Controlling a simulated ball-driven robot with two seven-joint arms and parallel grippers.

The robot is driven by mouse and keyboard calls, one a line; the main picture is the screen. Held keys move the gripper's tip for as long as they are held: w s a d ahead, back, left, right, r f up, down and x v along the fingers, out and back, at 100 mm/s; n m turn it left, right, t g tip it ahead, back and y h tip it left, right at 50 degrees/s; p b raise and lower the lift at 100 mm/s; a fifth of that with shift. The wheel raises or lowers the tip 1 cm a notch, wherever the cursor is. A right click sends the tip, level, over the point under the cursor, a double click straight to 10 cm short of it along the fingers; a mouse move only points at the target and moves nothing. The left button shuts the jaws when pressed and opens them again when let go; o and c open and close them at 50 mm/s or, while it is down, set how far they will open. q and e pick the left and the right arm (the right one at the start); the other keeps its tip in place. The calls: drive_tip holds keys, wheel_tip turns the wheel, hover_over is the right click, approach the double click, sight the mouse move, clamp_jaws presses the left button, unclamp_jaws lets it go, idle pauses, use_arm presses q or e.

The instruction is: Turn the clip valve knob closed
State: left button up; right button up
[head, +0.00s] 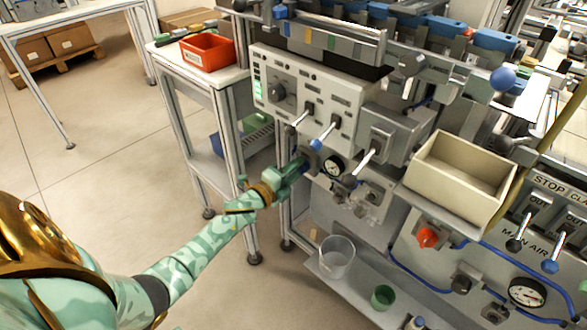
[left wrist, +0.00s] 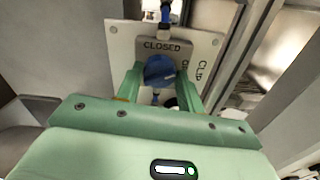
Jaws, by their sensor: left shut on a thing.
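The clip valve knob is a round blue knob (left wrist: 158,69) on a pale plate (left wrist: 119,39) marked CLOSED and CLIP in the left wrist view. The word CLOSED stands just above the knob. My left gripper (left wrist: 161,84) has one green finger on each side of the knob and is shut on it. In the head view my left gripper (head: 302,164) reaches the lower left part of the machine front. There its fingers largely hide the knob. I cannot tell exactly which way the knob points. My right gripper is not in view.
Above are lever switches on a grey control panel (head: 335,98). A cream bin (head: 455,182) sticks out at the right. Below, a clear cup (head: 337,257) stands on a shelf (head: 350,289). Open floor lies left.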

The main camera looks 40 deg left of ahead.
use_arm(q)
drive_tip(key=n+p, duration=0.3)
drive_tip(key=n, duration=0.9)
drive_tip(key=shift+s+f+p, duration=0.1)
drive_tip(key=shift+f+p, duration=0.1)
drive_tip(key=shift+p, duration=0.2)
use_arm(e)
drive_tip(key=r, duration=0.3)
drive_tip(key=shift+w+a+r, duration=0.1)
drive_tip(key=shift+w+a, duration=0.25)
use_arm(q)
drive_tip(key=shift+n, duration=0.4)
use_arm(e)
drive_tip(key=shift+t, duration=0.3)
use_arm(q)
drive_tip(key=o, duration=0.8)
drive_tip(key=shift+o, duration=0.9)
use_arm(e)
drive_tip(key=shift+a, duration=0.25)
